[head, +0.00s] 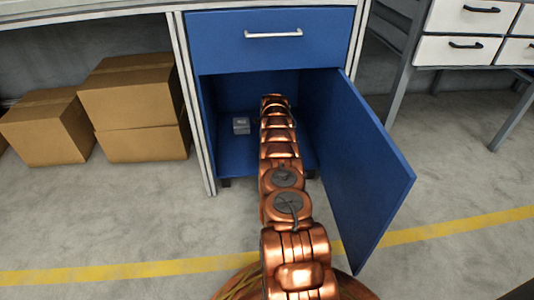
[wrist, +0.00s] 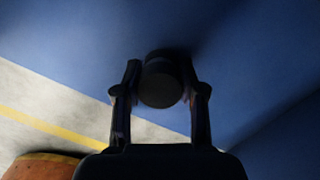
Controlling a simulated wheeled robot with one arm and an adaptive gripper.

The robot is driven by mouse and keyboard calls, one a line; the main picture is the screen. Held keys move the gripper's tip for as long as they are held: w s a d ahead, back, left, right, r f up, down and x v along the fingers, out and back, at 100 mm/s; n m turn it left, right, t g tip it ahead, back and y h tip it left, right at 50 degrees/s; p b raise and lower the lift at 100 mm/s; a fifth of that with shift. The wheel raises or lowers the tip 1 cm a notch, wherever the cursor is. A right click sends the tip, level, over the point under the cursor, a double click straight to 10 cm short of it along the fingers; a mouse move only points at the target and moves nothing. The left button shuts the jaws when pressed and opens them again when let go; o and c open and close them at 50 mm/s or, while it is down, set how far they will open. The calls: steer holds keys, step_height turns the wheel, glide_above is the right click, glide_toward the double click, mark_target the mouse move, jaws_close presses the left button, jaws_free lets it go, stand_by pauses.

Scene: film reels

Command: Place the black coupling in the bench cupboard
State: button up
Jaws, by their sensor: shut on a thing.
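The blue bench cupboard (head: 231,164) stands in the middle of the head view, its door (head: 362,170) swung open to the right. My copper arm reaches straight into it, and my gripper is hidden behind the arm there. In the wrist view, my gripper (wrist: 160,92) is shut on the black coupling (wrist: 161,80), a dark round piece between the two fingers. Blue cupboard surface (wrist: 70,40) lies around and behind the coupling. I cannot tell whether the coupling touches that surface.
A small grey box (head: 241,125) sits inside the cupboard, left of my arm. A closed blue drawer (head: 272,36) is above the opening. Cardboard boxes (head: 130,98) stand under the bench at left. White drawers (head: 468,30) are at right.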

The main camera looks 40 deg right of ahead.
steer(key=shift+f, duration=0.15)
steer(key=o, duration=1.2)
steer(key=r+p, duration=0.1)
steer(key=r, duration=0.1)
steer(key=r+p, duration=0.1)
steer(key=r, duration=0.2)
steer(key=s+r+p, duration=0.1)
steer(key=r+p, duration=0.1)
steer(key=shift+r, duration=0.4)
